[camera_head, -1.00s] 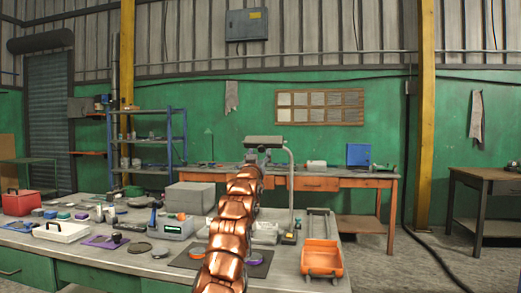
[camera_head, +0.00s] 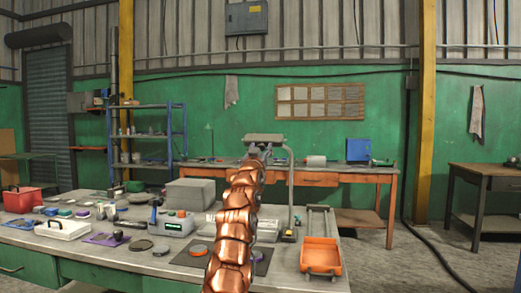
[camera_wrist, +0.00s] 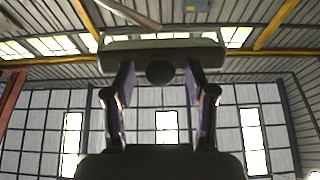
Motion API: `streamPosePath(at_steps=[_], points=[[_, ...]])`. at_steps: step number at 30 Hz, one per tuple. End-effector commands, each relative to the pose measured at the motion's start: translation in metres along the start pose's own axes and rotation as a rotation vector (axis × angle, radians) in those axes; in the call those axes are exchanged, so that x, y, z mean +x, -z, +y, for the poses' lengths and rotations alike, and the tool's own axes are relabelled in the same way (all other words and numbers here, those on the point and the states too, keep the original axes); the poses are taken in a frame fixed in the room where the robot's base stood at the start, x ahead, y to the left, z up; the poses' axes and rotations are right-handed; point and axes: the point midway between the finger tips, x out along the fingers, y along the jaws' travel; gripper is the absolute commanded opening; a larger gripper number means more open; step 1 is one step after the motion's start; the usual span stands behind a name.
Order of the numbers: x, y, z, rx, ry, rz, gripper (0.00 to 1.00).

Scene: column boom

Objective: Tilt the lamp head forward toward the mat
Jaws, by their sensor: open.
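The lamp head (camera_head: 264,138) is a grey-green flat bar at the top of a thin bent post (camera_head: 291,190) standing on the near table. In the wrist view the lamp head (camera_wrist: 115,51) spans the upper middle, with a dark round knob (camera_wrist: 160,72) under its centre. My gripper (camera_wrist: 160,82) is open, its two fingers on either side of the knob; I cannot tell whether they touch it. In the head view my gripper (camera_head: 256,154) is just below the lamp head and partly hidden. The dark mat (camera_head: 262,262) lies below, partly covered by my arm.
An orange cart-like tray (camera_head: 320,256) sits right of the mat. A grey box (camera_head: 196,194) and a device with a green display (camera_head: 172,224) stand to the left. A white caddy (camera_head: 62,229) and a red box (camera_head: 23,199) are further left. A workbench (camera_head: 315,170) stands behind.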

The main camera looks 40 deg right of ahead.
Motion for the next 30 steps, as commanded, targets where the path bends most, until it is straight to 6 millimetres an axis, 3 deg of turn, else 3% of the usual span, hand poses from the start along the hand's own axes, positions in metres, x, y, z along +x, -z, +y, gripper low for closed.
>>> streamPosePath(at_steps=[4,20,30], points=[[-0.0001,-0.0001,0.0000,0.000,0.000,0.000,0.54],[-0.0001,-0.0002,0.0001,-0.001,0.000,0.000,0.00],[0.0002,0.0033,-0.0002,0.000,0.000,-0.033,0.00]])
